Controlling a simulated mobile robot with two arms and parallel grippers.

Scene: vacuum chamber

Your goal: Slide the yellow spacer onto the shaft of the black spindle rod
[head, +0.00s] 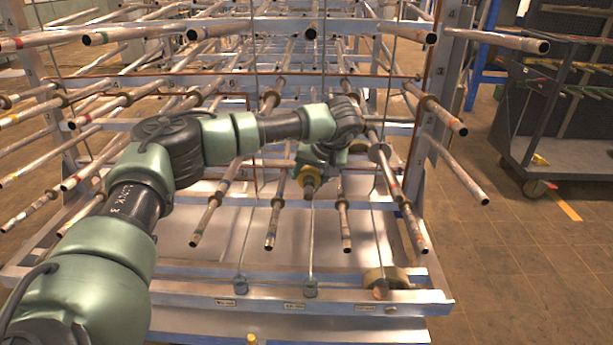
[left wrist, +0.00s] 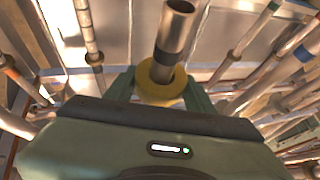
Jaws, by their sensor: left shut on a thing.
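The yellow spacer (head: 309,172) is a thick ring, also seen in the left wrist view (left wrist: 161,92). My left gripper (head: 318,165) is shut on it, with a finger on either side in the left wrist view (left wrist: 162,88). The black spindle rod (left wrist: 170,50) is a grey metal tube with a black band. In the left wrist view it passes through the ring, and its open end sticks out beyond it. In the head view the rod's end (head: 309,190) shows just below the spacer. The contact inside the ring is hidden. My right gripper is not in view.
Several other rods with coloured bands stick out of the rack (head: 270,240) on both sides, close to my arm. A tan ring (head: 386,279) lies on the lower rail at right. A dark cart (head: 560,110) stands at far right. The floor between is clear.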

